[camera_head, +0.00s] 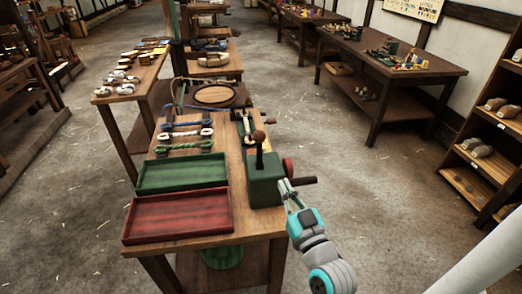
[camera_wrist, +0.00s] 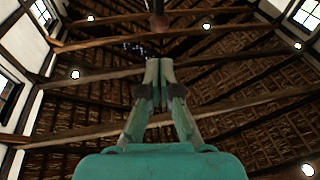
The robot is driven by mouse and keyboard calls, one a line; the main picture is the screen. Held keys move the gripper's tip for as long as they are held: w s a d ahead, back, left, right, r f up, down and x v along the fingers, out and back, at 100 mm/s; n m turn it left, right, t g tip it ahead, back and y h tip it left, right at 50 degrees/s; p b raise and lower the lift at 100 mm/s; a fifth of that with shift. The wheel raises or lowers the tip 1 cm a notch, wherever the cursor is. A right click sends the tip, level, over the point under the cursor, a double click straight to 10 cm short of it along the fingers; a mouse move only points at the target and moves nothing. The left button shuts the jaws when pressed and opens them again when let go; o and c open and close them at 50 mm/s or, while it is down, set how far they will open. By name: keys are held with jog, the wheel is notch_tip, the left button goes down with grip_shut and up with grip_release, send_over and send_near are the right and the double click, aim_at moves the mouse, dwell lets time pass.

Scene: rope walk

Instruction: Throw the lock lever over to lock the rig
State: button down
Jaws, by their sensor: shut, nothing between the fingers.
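The rig is a green box (camera_head: 265,188) at the right front of the near wooden table. The lock lever (camera_head: 259,154) stands nearly upright on it, a dark rod with a brown ball knob (camera_head: 258,136). My gripper (camera_head: 284,183) is at the right side of the box, lower than the knob and apart from the lever. Its fingers are shut and empty. Whether they touch the box is unclear.
A red hub with a dark crank handle (camera_head: 302,181) juts from the box's right side, close to my gripper. A red tray (camera_head: 180,232) and a green tray (camera_head: 182,188) lie left of the box. Floor to the right is clear up to the shelf (camera_head: 487,150).

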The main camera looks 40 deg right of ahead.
aim_at(264, 139)
jog(key=shift+w, duration=0.1)
jog(key=x, duration=1.4)
jog(key=shift+r, duration=0.1)
dwell(0.4)
jog(key=shift+w+d+r+g, duration=0.3)
jog(key=shift+w+d+g, duration=0.1)
jog(key=shift+g, duration=0.2)
jog(key=shift+w+d+r+m+g+y, duration=0.15)
jog(key=shift+w+d+g+y, duration=0.15)
jog(key=shift+w+g, duration=0.15)
jog(key=shift+w+d+r+m+g+y, duration=0.15)
jog(key=shift+w+d+g+y, duration=0.15)
jog(key=shift+w+g, duration=0.15)
jog(key=shift+w+d+f+g+y, duration=0.1)
jog(key=shift+w+d+g+y, duration=0.2)
jog(key=shift+w+g, duration=0.2)
jog(key=shift+w+d+g+y, duration=0.3)
jog(key=shift+w+d+g, duration=0.05)
jog(key=shift+w+g, duration=0.15)
jog(key=shift+w+d+f, duration=0.15)
jog(key=shift+w, duration=0.05)
jog(key=shift+x, duration=0.95)
